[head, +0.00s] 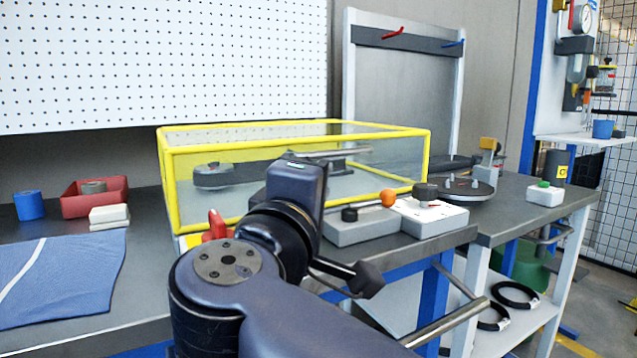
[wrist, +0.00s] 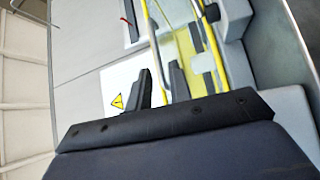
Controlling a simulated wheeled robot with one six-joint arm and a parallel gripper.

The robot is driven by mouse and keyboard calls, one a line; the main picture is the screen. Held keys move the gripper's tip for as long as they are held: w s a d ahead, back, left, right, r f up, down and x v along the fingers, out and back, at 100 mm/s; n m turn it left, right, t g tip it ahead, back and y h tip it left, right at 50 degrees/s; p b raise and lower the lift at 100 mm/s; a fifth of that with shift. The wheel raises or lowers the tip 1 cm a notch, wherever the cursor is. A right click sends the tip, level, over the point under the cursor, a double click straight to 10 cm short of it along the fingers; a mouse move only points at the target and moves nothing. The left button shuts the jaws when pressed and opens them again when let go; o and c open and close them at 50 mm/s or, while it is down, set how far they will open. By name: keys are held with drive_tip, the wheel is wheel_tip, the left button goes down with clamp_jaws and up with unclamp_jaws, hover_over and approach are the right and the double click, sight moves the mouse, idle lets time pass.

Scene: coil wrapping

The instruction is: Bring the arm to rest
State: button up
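My arm rises from the bottom of the head view and is bent, with its dark wrist block upright in front of the yellow-framed clear guard (head: 430,160). My fingers are hidden in the head view. In the wrist view my gripper (wrist: 161,76) shows two black fingers standing apart, with nothing visible between them. The gripper is open and empty. Yellow bars of the guard also show in the wrist view (wrist: 152,45), beyond the fingers. I cannot tell how far the fingers are from the guard.
A red bin (head: 82,204), blue cylinder (head: 29,205) and blue cloth (head: 62,276) are on the left bench. A round disc (head: 466,189) stands right. A warning sign (wrist: 118,101) shows in the wrist view.

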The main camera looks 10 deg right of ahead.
sight(339, 158)
drive_tip(key=shift+w, duration=0.1)
drive_tip(key=shift+b+x, duration=0.95)
drive_tip(key=shift+x, duration=4.4)
drive_tip(key=shift+r, duration=0.1)
